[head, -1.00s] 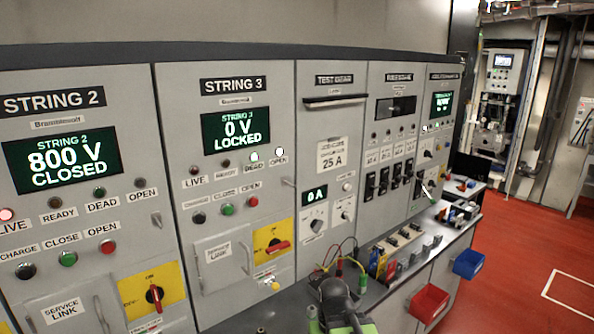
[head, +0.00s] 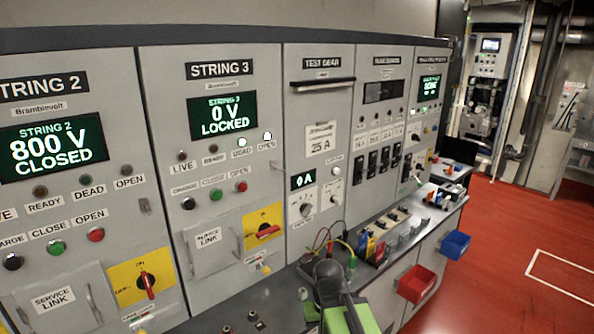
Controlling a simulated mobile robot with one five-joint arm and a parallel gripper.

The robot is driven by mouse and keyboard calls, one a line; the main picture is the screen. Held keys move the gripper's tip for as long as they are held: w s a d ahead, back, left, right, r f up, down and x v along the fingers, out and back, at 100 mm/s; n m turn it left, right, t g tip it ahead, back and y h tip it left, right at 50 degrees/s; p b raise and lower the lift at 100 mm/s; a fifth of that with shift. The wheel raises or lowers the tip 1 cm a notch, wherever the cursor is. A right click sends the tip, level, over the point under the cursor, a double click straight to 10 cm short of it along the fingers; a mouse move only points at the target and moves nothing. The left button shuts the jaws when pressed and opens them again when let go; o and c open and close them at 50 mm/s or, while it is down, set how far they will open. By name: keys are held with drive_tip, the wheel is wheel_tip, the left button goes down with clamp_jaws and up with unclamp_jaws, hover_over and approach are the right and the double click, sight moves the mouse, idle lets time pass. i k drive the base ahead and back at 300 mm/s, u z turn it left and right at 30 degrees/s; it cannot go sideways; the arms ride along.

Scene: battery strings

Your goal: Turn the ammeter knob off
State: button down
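The pointer settings and the lettering are too small to read, and I cannot tell which knob is labelled for the ammeter. What looks like my dark and green arm end (head: 332,285) is at the bottom centre, in front of the bench and lower than the knobs, apart from them in the picture. Its fingers cannot be made out.
Red, yellow and green test leads (head: 335,240) loop up from the bench behind the arm. A rack of tools (head: 378,245) stands to the right. A red bin (head: 417,285) and a blue bin (head: 455,244) hang on the bench front. Red floor is free at right.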

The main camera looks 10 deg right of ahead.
sight(306, 209)
drive_tip(key=u, duration=0.45)
drive_tip(key=i, duration=0.5)
drive_tip(key=u, duration=0.75)
